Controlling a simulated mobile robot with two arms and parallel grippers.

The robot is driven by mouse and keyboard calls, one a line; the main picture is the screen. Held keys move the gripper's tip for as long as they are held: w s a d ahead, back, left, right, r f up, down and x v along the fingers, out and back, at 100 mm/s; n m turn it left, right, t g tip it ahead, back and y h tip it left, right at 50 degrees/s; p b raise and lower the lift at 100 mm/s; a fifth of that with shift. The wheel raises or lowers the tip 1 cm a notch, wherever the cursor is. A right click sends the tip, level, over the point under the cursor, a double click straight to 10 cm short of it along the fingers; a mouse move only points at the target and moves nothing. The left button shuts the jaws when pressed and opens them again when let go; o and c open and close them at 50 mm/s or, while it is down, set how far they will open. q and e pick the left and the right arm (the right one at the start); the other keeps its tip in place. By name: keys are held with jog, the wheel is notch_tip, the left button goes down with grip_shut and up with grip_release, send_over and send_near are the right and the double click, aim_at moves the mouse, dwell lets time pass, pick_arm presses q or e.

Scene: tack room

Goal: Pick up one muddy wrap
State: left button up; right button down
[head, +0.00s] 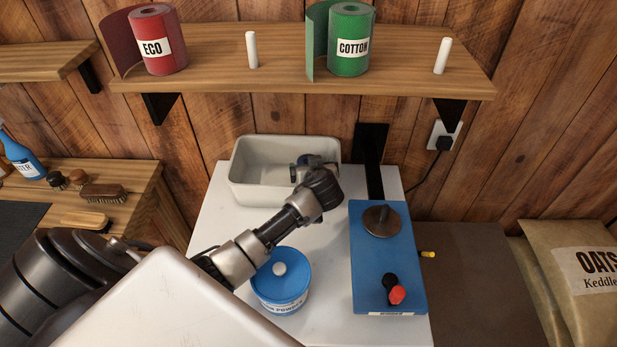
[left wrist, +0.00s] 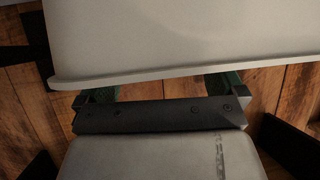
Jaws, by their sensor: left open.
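I cannot make out a muddy wrap in either view. A cream tub (head: 262,188) stands at the back of the white worktop, and the part of its inside that shows looks bare. My left arm reaches over the worktop, and its gripper (head: 304,172) is at the tub's right part, largely hidden behind its own wrist. In the left wrist view the gripper (left wrist: 163,88) is open, with the tub's pale rim (left wrist: 165,75) across its fingers. Nothing shows between the fingers, whose tips are hidden. My right gripper is not in view.
A blue-lidded tub (head: 281,282) stands under my left forearm. A blue board (head: 384,270) with a metal disc and a red knob lies at right. The shelf above holds a red ECO roll (head: 158,40), a green COTTON roll (head: 350,42) and two white pegs.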

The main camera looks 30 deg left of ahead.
pick_arm(q)
jog(key=b+x, duration=0.3)
jog(key=x, duration=0.1)
jog(key=shift+a+f, duration=0.15)
jog(key=shift+f, duration=0.15)
jog(key=shift+w+a, duration=0.25)
jog(key=shift+w, duration=0.05)
jog(key=shift+s, duration=0.1)
jog(key=c, duration=1.3)
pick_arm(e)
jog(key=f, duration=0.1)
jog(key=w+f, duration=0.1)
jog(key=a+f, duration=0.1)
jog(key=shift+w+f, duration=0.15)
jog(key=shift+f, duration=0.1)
